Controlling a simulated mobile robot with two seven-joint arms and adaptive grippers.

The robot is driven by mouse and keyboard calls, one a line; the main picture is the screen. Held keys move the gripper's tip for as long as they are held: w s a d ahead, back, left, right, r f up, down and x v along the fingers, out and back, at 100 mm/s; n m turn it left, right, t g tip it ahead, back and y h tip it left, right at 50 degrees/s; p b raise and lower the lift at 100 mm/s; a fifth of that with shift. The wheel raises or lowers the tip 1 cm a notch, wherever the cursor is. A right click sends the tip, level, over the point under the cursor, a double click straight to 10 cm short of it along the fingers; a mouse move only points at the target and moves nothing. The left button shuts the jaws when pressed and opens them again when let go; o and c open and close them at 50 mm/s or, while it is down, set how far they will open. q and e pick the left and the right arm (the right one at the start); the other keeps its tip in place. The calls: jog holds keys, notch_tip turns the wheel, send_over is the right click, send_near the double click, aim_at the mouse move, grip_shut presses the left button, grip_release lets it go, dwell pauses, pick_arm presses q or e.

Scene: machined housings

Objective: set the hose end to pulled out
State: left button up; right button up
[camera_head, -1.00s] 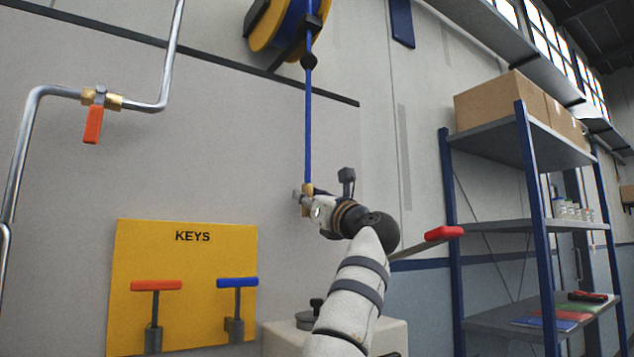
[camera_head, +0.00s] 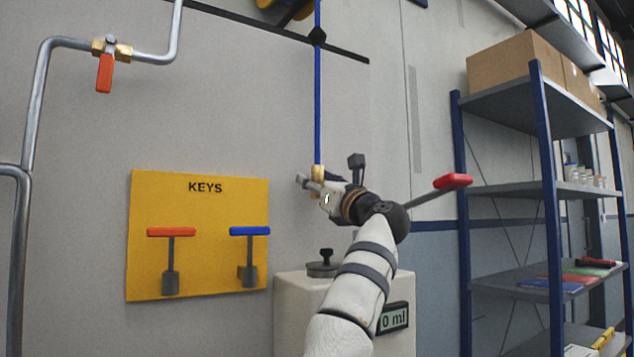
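Most of the reel is cut off by the top of the picture. My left gripper is not in view.
A yellow KEYS board (camera_head: 206,275) with red and blue T-handled keys is on the wall to the left. A pale box with a display (camera_head: 393,318) stands below my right arm. A blue-post shelf (camera_head: 546,183) stands at the right. A red-handled lever (camera_head: 452,181) is near my wrist.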

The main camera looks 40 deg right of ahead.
jog(key=v, duration=1.2)
jog(key=shift+f, duration=0.1)
